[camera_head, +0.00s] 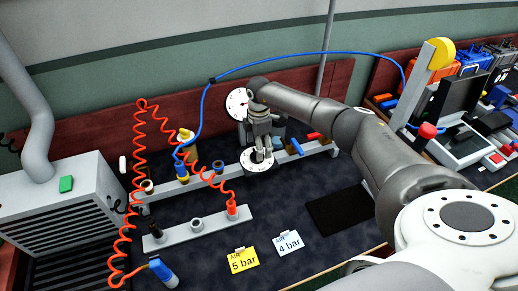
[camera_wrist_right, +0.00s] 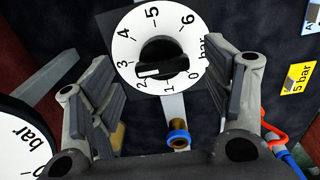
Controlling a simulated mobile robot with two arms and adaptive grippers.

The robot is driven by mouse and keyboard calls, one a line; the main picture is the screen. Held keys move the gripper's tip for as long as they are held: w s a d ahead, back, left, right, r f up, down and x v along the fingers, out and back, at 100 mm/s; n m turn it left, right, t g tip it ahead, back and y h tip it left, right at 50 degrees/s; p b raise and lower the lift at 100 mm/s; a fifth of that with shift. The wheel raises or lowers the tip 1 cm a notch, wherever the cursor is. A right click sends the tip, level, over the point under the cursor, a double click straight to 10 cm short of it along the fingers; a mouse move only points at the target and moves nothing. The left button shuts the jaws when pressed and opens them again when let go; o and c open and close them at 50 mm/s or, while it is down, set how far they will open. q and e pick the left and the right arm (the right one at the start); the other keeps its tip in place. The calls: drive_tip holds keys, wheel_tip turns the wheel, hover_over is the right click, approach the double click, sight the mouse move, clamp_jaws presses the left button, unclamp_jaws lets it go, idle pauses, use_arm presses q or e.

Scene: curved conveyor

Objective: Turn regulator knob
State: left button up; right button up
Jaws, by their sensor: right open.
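The regulator knob (camera_wrist_right: 165,52) is black and sits in the middle of a round white dial (camera_wrist_right: 122,40) marked from 0 to 6 bar. A white mark on the knob lies at its lower left, close to the 2. In the head view the dial (camera_head: 249,165) faces up on a grey rail, partly hidden by my gripper. My right gripper (camera_head: 262,143) points down just over it; in the wrist view its open fingers (camera_wrist_right: 160,72) stand on either side of the knob, with nothing held. I cannot tell whether they touch it. My left gripper is not in view.
A second gauge (camera_head: 237,104) stands upright behind the gripper. A yellow "5 bar" card (camera_head: 243,261) and a white "4 bar" card (camera_head: 289,243) lie in front. Red coiled hoses (camera_head: 119,222) and a blue hose (camera_head: 290,54) run around the bench. A black pad (camera_head: 338,210) lies to the right.

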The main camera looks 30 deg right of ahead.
wheel_tip(320, 180, up, 10)
idle(0.3)
drive_tip(key=shift+s, duration=0.1)
idle(0.4)
